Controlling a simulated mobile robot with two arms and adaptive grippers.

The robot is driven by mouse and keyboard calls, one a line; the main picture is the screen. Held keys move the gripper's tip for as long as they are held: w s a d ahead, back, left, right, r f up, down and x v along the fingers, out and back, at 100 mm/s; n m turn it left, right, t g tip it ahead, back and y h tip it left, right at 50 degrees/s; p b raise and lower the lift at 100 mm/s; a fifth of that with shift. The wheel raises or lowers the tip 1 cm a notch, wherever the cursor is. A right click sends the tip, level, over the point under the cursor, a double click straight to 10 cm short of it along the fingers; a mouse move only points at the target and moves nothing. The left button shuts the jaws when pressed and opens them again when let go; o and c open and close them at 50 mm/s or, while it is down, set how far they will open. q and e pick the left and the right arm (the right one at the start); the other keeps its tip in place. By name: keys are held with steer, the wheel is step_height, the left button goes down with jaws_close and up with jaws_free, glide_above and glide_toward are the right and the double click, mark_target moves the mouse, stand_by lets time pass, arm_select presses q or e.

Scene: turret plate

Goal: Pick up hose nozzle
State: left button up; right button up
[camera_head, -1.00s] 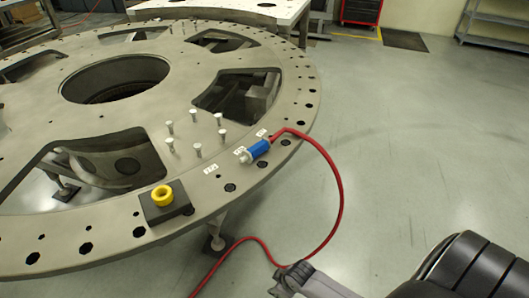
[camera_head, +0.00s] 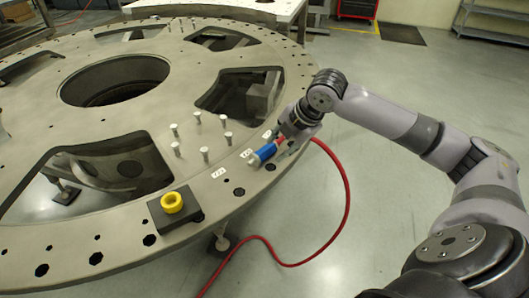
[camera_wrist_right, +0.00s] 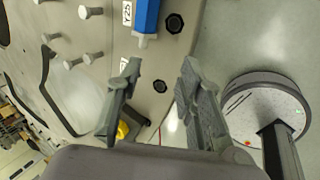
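The hose nozzle (camera_head: 265,152) is blue with a pale tip and a red hose (camera_head: 345,190) at its back end. It lies on the rim of the grey turret plate (camera_head: 130,205). My right gripper (camera_head: 291,139) is over the plate's outer edge, at the hose end of the nozzle. In the right wrist view the nozzle (camera_wrist_right: 146,17) is at the top edge, partly cut off, beyond the fingertips. The fingers of the right gripper (camera_wrist_right: 160,72) stand apart with nothing between them. My left gripper is in neither view.
A yellow ring (camera_head: 172,202) sits on a dark block (camera_head: 163,221) to the left of the nozzle. Several upright pale pins (camera_head: 205,154) stand on the plate behind it. The plate has large cut-outs.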

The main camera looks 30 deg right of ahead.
steer(key=d+r, duration=0.4)
steer(key=r, duration=0.1)
steer(key=p, duration=0.2)
glide_toward(264, 152)
steer(key=shift+n, duration=0.3)
steer(key=x, duration=0.4)
steer(key=shift+w+d+f, duration=0.1)
steer(key=shift+d+f, duration=0.1)
steer(key=shift+d, duration=0.05)
steer(key=shift+w+a+f, duration=0.15)
steer(key=shift+w+f, duration=0.1)
steer(key=shift+f, duration=0.25)
steer(key=x, duration=0.4)
steer(key=shift+w+a+f+p, duration=0.1)
steer(key=shift+a+f+p, duration=0.1)
steer(key=shift+p, duration=0.2)
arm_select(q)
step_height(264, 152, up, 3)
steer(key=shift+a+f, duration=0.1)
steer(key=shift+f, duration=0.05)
arm_select(e)
steer(key=shift+r, duration=0.1)
jaws_close()
